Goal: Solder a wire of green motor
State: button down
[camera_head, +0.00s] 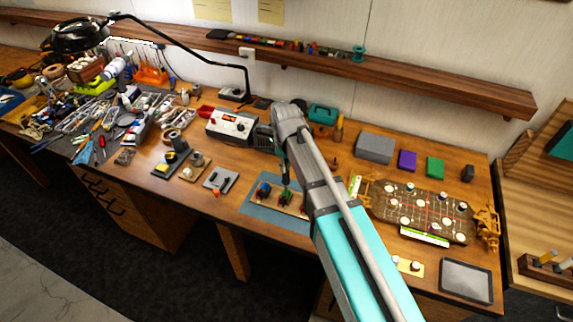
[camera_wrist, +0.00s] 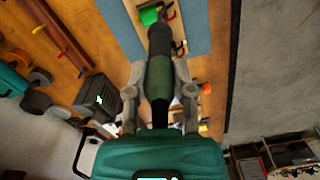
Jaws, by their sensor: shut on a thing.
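My gripper (camera_wrist: 160,92) is shut on a soldering iron (camera_wrist: 159,72) with a dark body and a green grip band. The iron points away from the wrist, towards a green motor (camera_wrist: 149,15) at the top of the wrist view. The green motor (camera_head: 286,197) sits on a small wooden holder on a blue mat (camera_head: 256,216), right of a blue motor (camera_head: 264,188). Red and dark wire pieces show beside the green motor in the wrist view. The iron's tip is hard to make out, so I cannot tell whether it touches a wire.
A soldering station (camera_head: 231,124) stands behind the mat. A racecar chassis (camera_head: 425,212) and a dark tray (camera_head: 466,280) lie to the right. Tools crowd the left end of the bench. A black lamp (camera_head: 80,36) arches over the back left.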

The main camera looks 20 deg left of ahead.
jog(key=shift+f+b, duration=0.35)
dwell(6.0)
jog(key=shift+r, duration=0.15)
jog(key=shift+r+p, duration=2.85)
jog(key=shift+p, duration=0.2)
